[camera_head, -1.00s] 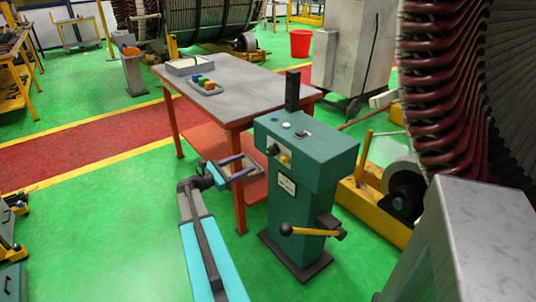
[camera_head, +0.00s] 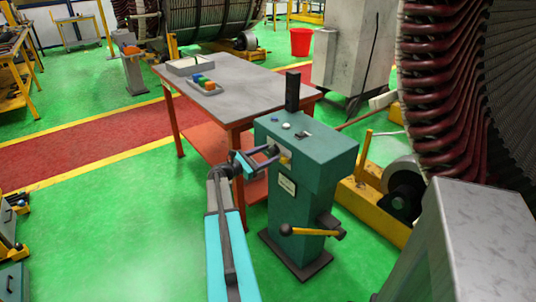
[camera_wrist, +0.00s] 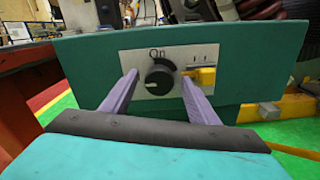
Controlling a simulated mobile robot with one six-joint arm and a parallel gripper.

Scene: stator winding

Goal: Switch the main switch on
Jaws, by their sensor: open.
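The main switch is a black rotary knob (camera_wrist: 160,77) on a pale plate marked "On", on the side of a green control pedestal (camera_head: 305,165). A white mark on the knob points left, away from the "On" label above it. A yellow part (camera_wrist: 204,77) sits on the plate just right of the knob. My gripper (camera_head: 272,156) is open in front of the plate. In the wrist view its two purple fingers (camera_wrist: 160,88) are on either side of the knob. I cannot tell whether they touch it. In the head view the gripper hides the knob.
A yellow-handled lever (camera_head: 305,231) sticks out low on the pedestal. A grey-topped table (camera_head: 235,95) with red legs stands close behind. Green floor is open to the left.

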